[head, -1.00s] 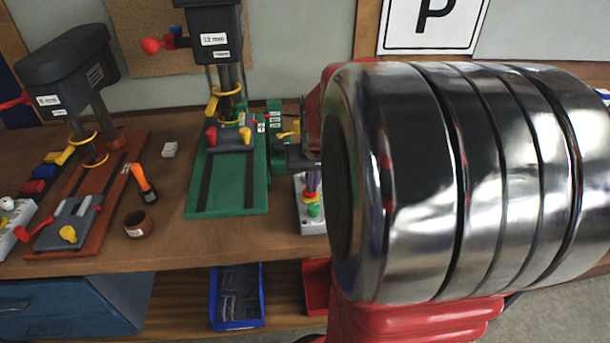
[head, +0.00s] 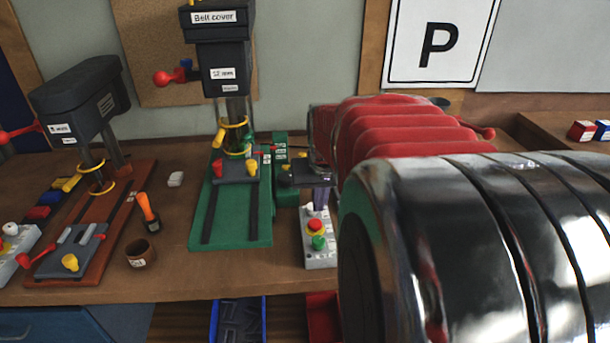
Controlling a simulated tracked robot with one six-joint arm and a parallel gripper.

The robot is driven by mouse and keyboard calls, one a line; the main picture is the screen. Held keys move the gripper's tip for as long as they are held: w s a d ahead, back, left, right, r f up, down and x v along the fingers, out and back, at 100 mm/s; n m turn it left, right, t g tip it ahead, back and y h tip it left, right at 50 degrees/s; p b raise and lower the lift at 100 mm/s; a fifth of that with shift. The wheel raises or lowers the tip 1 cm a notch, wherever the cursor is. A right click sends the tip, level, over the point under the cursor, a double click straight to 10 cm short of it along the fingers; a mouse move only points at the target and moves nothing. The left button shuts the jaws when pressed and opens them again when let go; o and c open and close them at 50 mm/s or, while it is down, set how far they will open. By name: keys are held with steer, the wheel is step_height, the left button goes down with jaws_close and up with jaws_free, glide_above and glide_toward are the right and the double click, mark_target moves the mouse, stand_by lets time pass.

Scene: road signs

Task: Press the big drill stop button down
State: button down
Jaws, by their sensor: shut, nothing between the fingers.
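The grey button box (head: 321,260) stands at the bench's front edge, right of the big green-based drill (head: 228,190). On its top are a red stop button (head: 315,226) with yellow around it and a green button (head: 318,243) nearer me. My gripper (head: 319,206) shows only as a narrow grey-purple tip, partly hidden by my arm. It is shut, just behind the red button in the picture. I cannot tell its height above the box or whether it touches. The red button does not look covered by it.
A smaller drill (head: 82,105) on an orange-brown base stands left, with another button box (head: 14,250) beside it. My arm hides much of the right side.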

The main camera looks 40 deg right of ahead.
steer(key=v, duration=0.8)
steer(key=shift+r, duration=0.25)
steer(key=shift+w, duration=0.1)
steer(key=s+a+f+n, duration=0.1)
steer(key=s+a+n, duration=0.1)
steer(key=a, duration=0.6)
steer(key=s+a+f+n+t+y, duration=0.1)
steer(key=s+a+f+n, duration=0.1)
steer(key=a, duration=0.6)
steer(key=s+a+f+n+t+y, duration=0.1)
steer(key=s+a+f+n, duration=0.1)
steer(key=a, duration=0.7)
steer(key=shift+s+n, duration=0.4)
steer(key=shift+s, duration=0.05)
steer(key=shift+f, duration=0.1)
